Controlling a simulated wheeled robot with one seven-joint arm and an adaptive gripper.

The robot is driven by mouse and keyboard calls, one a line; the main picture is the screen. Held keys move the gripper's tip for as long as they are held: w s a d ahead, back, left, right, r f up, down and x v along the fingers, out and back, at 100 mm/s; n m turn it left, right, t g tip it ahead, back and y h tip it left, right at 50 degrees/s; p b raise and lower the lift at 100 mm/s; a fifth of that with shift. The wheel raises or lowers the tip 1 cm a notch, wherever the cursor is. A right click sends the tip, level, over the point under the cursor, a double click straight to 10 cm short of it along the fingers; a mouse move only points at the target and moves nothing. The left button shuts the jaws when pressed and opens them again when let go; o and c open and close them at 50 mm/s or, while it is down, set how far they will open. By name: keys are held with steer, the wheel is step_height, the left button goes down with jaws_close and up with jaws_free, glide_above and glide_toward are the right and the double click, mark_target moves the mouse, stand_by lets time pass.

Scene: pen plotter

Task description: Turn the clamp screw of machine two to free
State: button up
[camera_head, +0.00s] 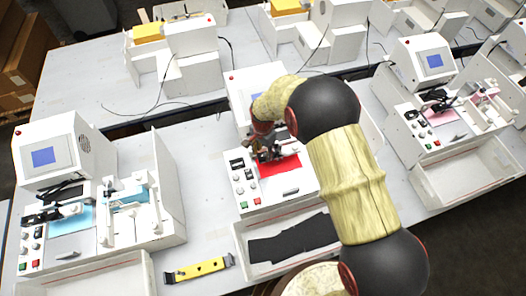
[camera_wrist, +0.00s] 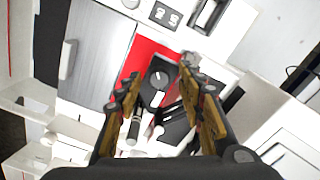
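The middle plotter (camera_head: 246,192) has a white body and a red sheet (camera_head: 283,166); I take it to be machine two, though no number is readable. In the wrist view the red sheet (camera_wrist: 143,51) lies under a black carriage block with a round, slotted dark screw head (camera_wrist: 158,79), seemingly the clamp screw. My gripper (camera_wrist: 162,72) is open, its fingers on either side of the block, with the screw head between them. I cannot tell whether they touch it. In the head view my gripper (camera_head: 264,150) is low over the sheet, and my arm hides the plotter's right part.
A left plotter (camera_head: 70,150) with blue sheets and a right plotter (camera_head: 425,65) with a pink sheet flank it. In front is a white tray (camera_head: 240,240) with a dark sheet in it. A yellow bar (camera_head: 198,269) lies on the table. More machines stand behind.

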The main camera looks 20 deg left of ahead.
steer(key=shift+f, duration=0.1)
steer(key=shift+c, duration=1)
steer(key=c, duration=0.8)
jaws_close()
